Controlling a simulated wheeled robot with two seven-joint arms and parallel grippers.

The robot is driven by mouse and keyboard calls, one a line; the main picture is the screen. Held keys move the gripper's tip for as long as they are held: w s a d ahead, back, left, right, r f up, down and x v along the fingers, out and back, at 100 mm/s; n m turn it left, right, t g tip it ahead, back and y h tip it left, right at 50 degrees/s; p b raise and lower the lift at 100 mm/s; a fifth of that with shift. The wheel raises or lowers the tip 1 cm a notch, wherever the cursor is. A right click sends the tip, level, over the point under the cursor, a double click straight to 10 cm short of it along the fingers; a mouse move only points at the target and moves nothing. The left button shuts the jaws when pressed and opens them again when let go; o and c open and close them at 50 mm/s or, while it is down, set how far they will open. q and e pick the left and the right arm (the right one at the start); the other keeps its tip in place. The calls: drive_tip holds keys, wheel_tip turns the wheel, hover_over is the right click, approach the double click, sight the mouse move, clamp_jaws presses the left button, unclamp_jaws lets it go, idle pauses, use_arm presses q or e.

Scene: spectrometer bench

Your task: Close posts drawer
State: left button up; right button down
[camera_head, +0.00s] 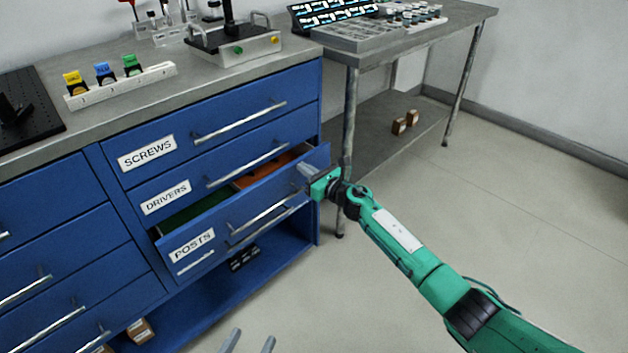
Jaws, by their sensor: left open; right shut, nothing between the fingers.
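The posts drawer (232,222) is the blue drawer with the POSTS label (192,244). It stands partly pulled out, and its open top shows a green section at left and an orange section at right. My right gripper (303,171) is shut and empty at the right end of the drawer front. Its tips overlap the front in the picture; I cannot tell if they touch it. My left gripper (250,343) shows only as two grey fingertips apart at the bottom edge, open, in front of the cabinet and away from the drawer.
The SCREWS drawer (215,140) and DRIVERS drawer (210,180) above look shut. An open blue shelf (225,290) lies below. A metal table (420,45) stands to the right, its near leg close to my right gripper. The floor (520,200) at right is clear.

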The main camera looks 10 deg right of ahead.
drive_tip(key=b+x, duration=0.3)
drive_tip(key=x, duration=0.3)
drive_tip(key=shift+b, duration=0.35)
drive_tip(key=shift+r, duration=0.2)
use_arm(q)
drive_tip(key=a+r+t, duration=0.2)
drive_tip(key=r+t, duration=0.4)
drive_tip(key=r, duration=0.3)
drive_tip(key=w+a+r+t+h, duration=0.1)
drive_tip(key=a+r+t, duration=0.2)
drive_tip(key=r+t, duration=0.3)
wheel_tip(320, 180, up, 4)
drive_tip(key=shift+a+f, duration=0.1)
drive_tip(key=shift+a, duration=0.1)
use_arm(e)
drive_tip(key=shift+r, duration=0.1)
